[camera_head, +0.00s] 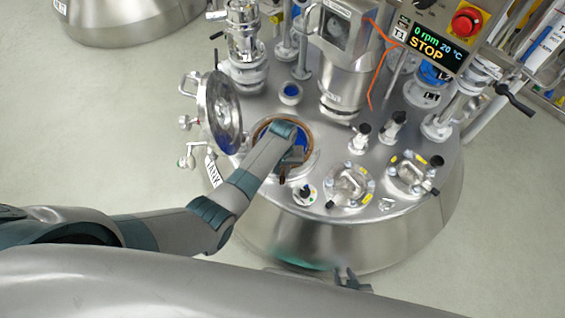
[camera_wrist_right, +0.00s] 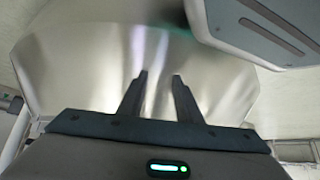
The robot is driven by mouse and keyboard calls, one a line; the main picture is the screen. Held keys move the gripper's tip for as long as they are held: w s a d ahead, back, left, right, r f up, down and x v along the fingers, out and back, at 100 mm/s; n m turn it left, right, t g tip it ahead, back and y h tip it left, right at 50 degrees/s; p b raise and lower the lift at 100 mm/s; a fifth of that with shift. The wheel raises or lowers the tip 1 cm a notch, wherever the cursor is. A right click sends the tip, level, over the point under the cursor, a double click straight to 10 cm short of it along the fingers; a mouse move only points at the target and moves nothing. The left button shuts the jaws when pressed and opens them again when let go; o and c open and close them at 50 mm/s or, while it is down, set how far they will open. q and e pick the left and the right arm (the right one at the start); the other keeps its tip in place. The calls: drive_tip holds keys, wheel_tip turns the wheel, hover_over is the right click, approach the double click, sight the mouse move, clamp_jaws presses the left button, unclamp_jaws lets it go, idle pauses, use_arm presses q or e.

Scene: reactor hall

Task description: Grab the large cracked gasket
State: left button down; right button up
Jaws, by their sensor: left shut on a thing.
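The large gasket (camera_head: 262,123) shows as a brown ring around the open round port on top of the steel reactor (camera_head: 330,228). My left arm covers part of the ring, and I cannot see its crack. My left gripper (camera_head: 287,170) is at the near edge of the ring, shut on it; its fingertips are mostly hidden by the wrist. My right gripper (camera_head: 350,276) is low in front of the reactor's side. In the right wrist view, its two fingers (camera_wrist_right: 161,78) are apart with nothing between them, facing the curved steel wall.
The port's hinged round lid (camera_head: 220,112) stands open at the left. Around the port stand a small blue-filled cup (camera_head: 290,93), valves and bolted flanges (camera_head: 349,185). A control panel (camera_head: 440,42) reads 0 rpm, 20 °C, STOP. The floor at left is clear.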

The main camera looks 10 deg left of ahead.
use_arm(q)
drive_tip(key=shift+r, duration=0.1)
